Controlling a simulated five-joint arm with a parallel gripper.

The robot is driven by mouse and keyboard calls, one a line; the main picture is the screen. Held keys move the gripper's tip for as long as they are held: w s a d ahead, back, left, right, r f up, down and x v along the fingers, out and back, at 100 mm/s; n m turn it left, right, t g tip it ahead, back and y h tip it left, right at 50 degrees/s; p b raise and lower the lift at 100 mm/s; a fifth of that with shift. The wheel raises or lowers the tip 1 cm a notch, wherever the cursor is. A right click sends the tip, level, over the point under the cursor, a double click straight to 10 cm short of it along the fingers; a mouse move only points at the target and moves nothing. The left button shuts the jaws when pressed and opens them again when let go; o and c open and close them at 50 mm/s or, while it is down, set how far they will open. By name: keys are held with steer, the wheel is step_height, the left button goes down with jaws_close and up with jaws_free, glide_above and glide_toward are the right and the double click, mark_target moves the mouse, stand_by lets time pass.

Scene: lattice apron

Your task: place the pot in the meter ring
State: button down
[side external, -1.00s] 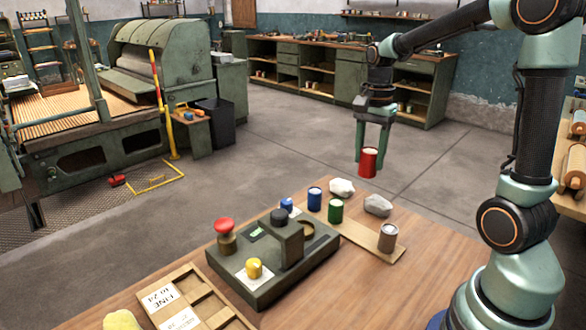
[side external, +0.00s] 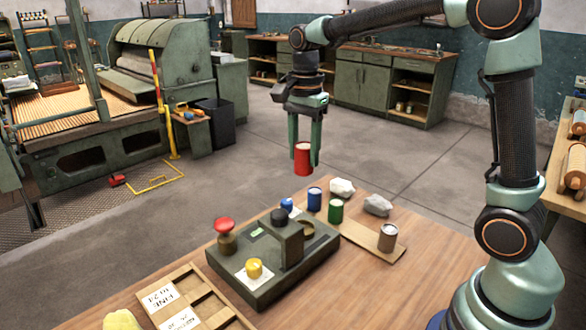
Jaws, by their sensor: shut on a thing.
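A red pot (side external: 303,160) with a pale top is held upright between the fingers of my gripper (side external: 304,152), in the air above the far side of the workbench. The meter (side external: 272,262) is a dark green box on the bench with a raised block and a black knob. A tan ring (side external: 308,228) sits beside the raised block at the box's right end, partly hidden by that block. The held pot appears above the ring in the picture, well apart from it.
Blue (side external: 315,199), green (side external: 336,211) and grey-brown (side external: 388,237) pots stand by a wooden strip (side external: 362,240). White (side external: 342,187) and grey (side external: 377,205) lumps lie nearby. A wooden tray (side external: 190,300) lies at front left.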

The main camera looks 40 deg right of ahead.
mark_target(304, 167)
step_height(304, 167, down, 16)
steer(key=shift+f, duration=0.1)
stand_by(0.4)
steer(key=shift+c, duration=1.4)
jaws_free()
steer(key=shift+f, duration=0.1)
step_height(304, 167, up, 12)
steer(key=shift+r, duration=0.15)
steer(key=s+r+n+t, duration=0.2)
steer(key=s+n, duration=0.4)
steer(key=n, duration=0.2)
steer(key=s+a+r+n+t, duration=0.1)
steer(key=s+r+n+t, duration=0.2)
steer(key=s+n, duration=0.4)
steer(key=shift+a+n+t, duration=0.2)
steer(key=shift+n+t, duration=0.1)
steer(key=shift+n, duration=0.6)
